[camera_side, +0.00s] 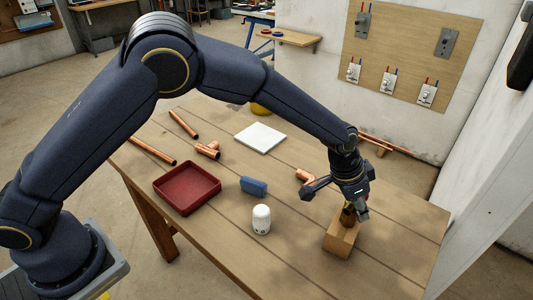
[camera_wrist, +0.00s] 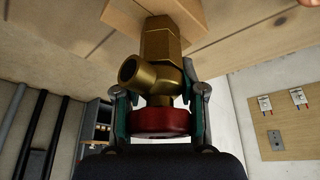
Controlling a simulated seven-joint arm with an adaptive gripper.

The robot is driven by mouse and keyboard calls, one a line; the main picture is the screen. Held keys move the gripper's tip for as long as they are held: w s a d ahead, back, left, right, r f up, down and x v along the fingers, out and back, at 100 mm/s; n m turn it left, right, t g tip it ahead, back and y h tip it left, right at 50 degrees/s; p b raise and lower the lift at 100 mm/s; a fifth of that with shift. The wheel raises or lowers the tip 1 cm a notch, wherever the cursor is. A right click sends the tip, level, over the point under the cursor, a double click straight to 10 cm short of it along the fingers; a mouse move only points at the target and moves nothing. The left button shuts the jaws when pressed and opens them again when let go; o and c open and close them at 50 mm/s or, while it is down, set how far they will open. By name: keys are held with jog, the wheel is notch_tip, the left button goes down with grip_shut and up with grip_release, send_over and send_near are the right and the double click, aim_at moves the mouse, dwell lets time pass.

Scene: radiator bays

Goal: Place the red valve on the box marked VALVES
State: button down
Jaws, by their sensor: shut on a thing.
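The red valve has a brass body with a side outlet and a red round handle (camera_wrist: 160,122). My gripper (camera_wrist: 159,98) is shut on it, one finger on each side near the handle. In the side view, my gripper (camera_side: 354,200) is right above a small wooden box (camera_side: 341,241) at the table's right, and the brass part of the valve (camera_side: 347,216) shows between them. In the wrist view, the brass end meets the box (camera_wrist: 122,17) in the picture; I cannot tell whether it rests on it or is just above. No marking on the box is readable.
On the table (camera_side: 297,256) are a white thermostat head (camera_side: 261,219), a blue block (camera_side: 254,186), a dark red tray (camera_side: 187,187), a white square plate (camera_side: 260,138) and copper fittings (camera_side: 208,149). A copper elbow (camera_side: 304,175) lies close behind my gripper. The table's front right is clear.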

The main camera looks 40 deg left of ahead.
jog(key=c, duration=0.7)
grip_release()
jog(key=s+a+r+n, duration=0.1)
jog(key=s+a+r, duration=0.2)
jog(key=a+r, duration=0.45)
jog(key=s+a+r+n, duration=0.1)
jog(key=s+a+r, duration=0.25)
jog(key=r, duration=0.65)
jog(key=s+a+r+n+t, duration=0.1)
jog(key=s+a+r, duration=0.15)
jog(key=a, duration=0.25)
jog(key=s+a+r+n, duration=0.1)
jog(key=s+a+r, duration=0.1)
jog(key=s+a, duration=0.3)
jog(key=s+a+n+y, duration=0.1)
jog(key=s+a, duration=0.2)
jog(key=s, duration=0.1)
jog(key=s+a+n+y, duration=0.1)
jog(key=s+a, duration=0.3)
jog(key=s, duration=0.1)
jog(key=s+a+f+n+t, duration=0.1)
jog(key=s+a, duration=0.3)
jog(key=s, duration=0.1)
jog(key=shift+s+f+n+y, duration=0.1)
jog(key=shift+n+y, duration=0.2)
jog(key=shift+y, duration=0.1)
